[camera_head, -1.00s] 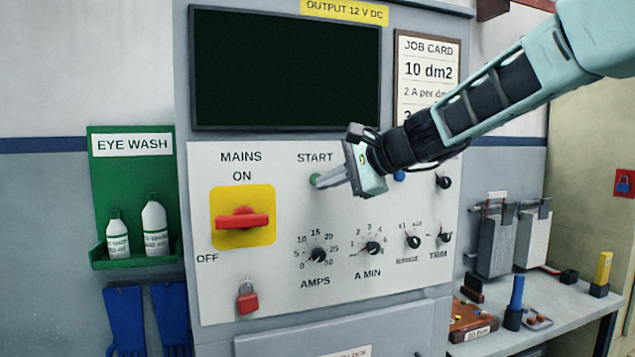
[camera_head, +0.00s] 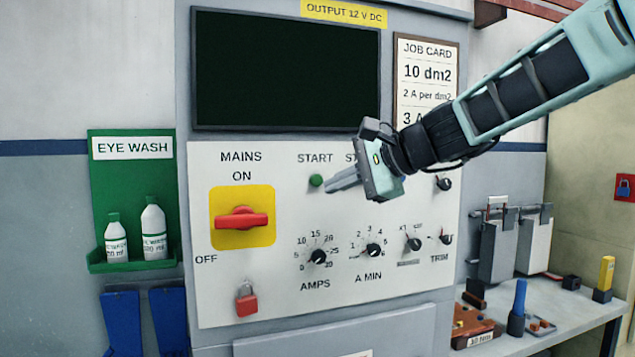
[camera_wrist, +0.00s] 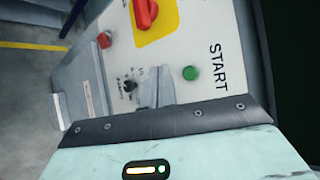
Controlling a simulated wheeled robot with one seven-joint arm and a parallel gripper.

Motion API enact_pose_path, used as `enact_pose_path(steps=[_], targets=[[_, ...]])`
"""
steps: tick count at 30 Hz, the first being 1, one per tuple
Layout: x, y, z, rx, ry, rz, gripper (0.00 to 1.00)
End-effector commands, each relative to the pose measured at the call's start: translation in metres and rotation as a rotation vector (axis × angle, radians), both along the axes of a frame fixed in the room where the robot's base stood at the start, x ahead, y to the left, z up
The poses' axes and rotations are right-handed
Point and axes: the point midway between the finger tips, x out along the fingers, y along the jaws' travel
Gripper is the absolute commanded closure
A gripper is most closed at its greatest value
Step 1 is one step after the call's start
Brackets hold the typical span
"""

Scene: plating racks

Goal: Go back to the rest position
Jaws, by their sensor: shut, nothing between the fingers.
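My gripper (camera_head: 343,181) is shut and empty in front of the white control panel (camera_head: 225,295), a little right of the green START button (camera_head: 316,181). Its fingers point left and appear apart from the button. The gripper body covers part of the label right of START. In the wrist view the START button (camera_wrist: 190,73) shows uncovered beyond my gripper's edge. The dark screen (camera_head: 285,70) above the panel is blank.
The panel carries a red mains switch (camera_head: 242,220) on a yellow plate, several black knobs (camera_head: 318,256) and a red padlock (camera_head: 246,303). An eye wash shelf (camera_head: 132,262) hangs left. A bench (camera_head: 560,325) with racks and tools stands right.

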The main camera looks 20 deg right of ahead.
Motion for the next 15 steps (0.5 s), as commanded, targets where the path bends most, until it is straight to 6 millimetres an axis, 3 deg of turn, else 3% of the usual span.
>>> enact_pose_path(steps=[10,13,15], targets=[[-0.001,0.001,-0.002,-0.004,0.002,0.005,1.00],[-0.009,0.014,-0.017,-0.046,0.017,0.050,1.00],[-0.023,0.032,-0.040,-0.112,0.036,0.119,1.00]])
